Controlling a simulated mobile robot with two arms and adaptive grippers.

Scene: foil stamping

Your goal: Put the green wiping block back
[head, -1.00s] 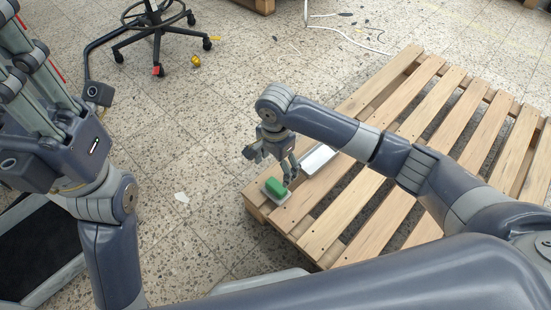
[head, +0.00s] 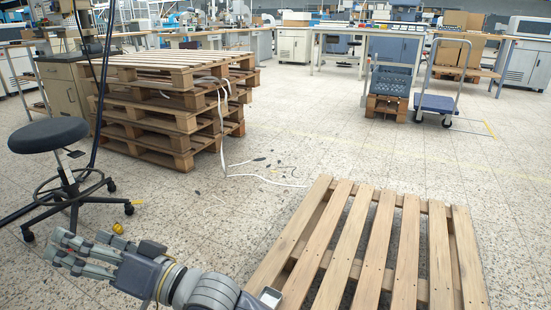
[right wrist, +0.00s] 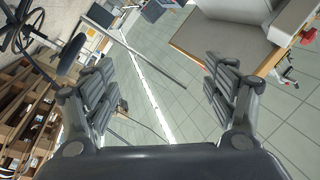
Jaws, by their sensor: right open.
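The green wiping block is not visible in either current view. My right gripper (head: 62,250) is at the lower left of the head view, fingers pointing left. In the right wrist view the right gripper (right wrist: 158,75) is open, with its fingers spread apart and nothing between them. The low wooden pallet (head: 408,250) lies to the right of my right gripper. A small white item (head: 270,296) shows at the bottom edge by the pallet, partly cut off by my arm. My left gripper is out of view.
A black stool (head: 48,134) stands at the left with a yellow item (head: 117,228) on the floor. A stack of pallets (head: 180,125) with loose white straps stands behind. A blue cart (head: 436,103) stands at the back right. Speckled floor between is mostly clear.

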